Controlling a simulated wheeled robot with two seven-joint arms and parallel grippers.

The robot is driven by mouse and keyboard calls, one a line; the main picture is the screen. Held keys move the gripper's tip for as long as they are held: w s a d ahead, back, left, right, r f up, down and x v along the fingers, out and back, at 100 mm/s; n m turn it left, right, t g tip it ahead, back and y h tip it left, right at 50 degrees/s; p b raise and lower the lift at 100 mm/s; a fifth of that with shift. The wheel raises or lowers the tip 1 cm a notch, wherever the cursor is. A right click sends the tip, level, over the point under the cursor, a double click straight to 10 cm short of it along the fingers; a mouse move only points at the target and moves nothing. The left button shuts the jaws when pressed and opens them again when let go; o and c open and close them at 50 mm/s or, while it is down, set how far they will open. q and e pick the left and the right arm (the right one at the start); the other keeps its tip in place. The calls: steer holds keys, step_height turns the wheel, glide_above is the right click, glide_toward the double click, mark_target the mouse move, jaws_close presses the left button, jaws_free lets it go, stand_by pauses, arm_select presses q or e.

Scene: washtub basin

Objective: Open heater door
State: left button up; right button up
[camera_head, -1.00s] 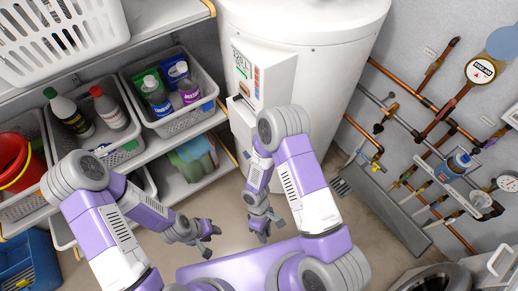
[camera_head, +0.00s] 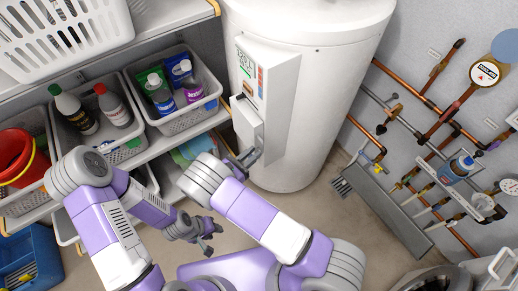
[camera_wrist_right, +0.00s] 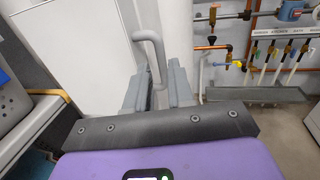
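The white heater (camera_head: 325,50) stands at the top centre of the head view, with a box-like front housing (camera_head: 280,85). Its small white door (camera_head: 246,122) is low on that housing and looks shut or nearly so. In the right wrist view the door's grey bar handle (camera_wrist_right: 148,38) curves down between the fingers of my right gripper (camera_wrist_right: 158,92). The fingers stand apart around the handle; firm contact does not show. In the head view my right gripper (camera_head: 246,158) is at the door's lower edge. My left gripper (camera_head: 210,240) hangs empty over the floor, fingers apart.
Shelves with baskets of bottles (camera_head: 178,95) stand left of the heater. Copper pipes (camera_head: 420,105) and a grey trough (camera_head: 385,205) line the right wall. A blue crate (camera_head: 28,262) is at the lower left. Floor is clear below the heater.

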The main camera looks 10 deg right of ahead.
mark_target(259, 149)
steer(key=shift+x, duration=1.85)
jaws_close()
